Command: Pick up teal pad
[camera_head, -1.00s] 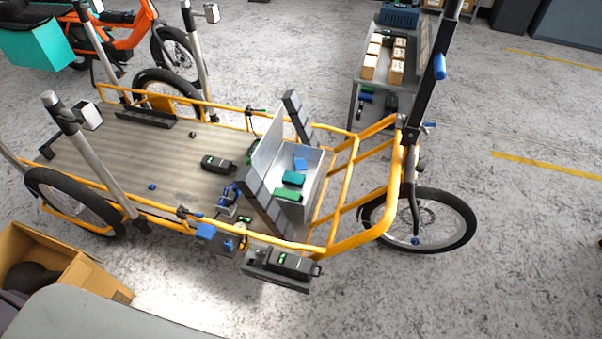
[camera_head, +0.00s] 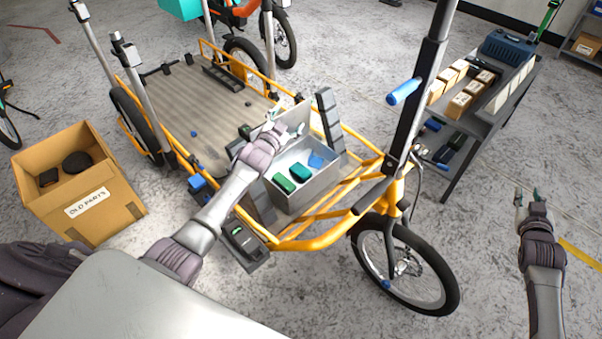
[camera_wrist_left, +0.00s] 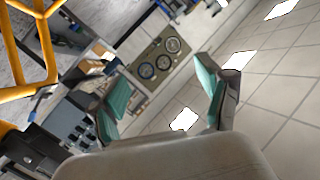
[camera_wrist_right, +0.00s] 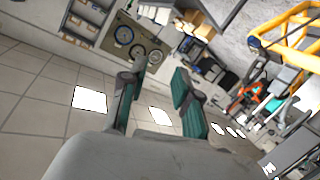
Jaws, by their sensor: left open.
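The teal pad (camera_head: 300,173) lies in an open grey box (camera_head: 318,189) at the front of the orange-framed cargo bike. A green pad (camera_head: 284,183) lies to its left and a blue piece (camera_head: 316,160) to its right. My left gripper (camera_head: 278,126) is open and empty, near the box's raised lid and beyond the pad in the head view. The left wrist view shows its fingers (camera_wrist_left: 163,95) apart, with no pad in sight. My right gripper (camera_head: 533,197) is at the far right, away from the bike; its fingers (camera_wrist_right: 155,88) are apart and empty in the right wrist view.
A grey cart (camera_head: 507,112) with small boxes and a blue crate stands at the right. A cardboard box (camera_head: 108,203) of old parts stands at the left. The bike's upright post (camera_head: 424,85) and front wheel (camera_head: 405,262) stand right of the grey box.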

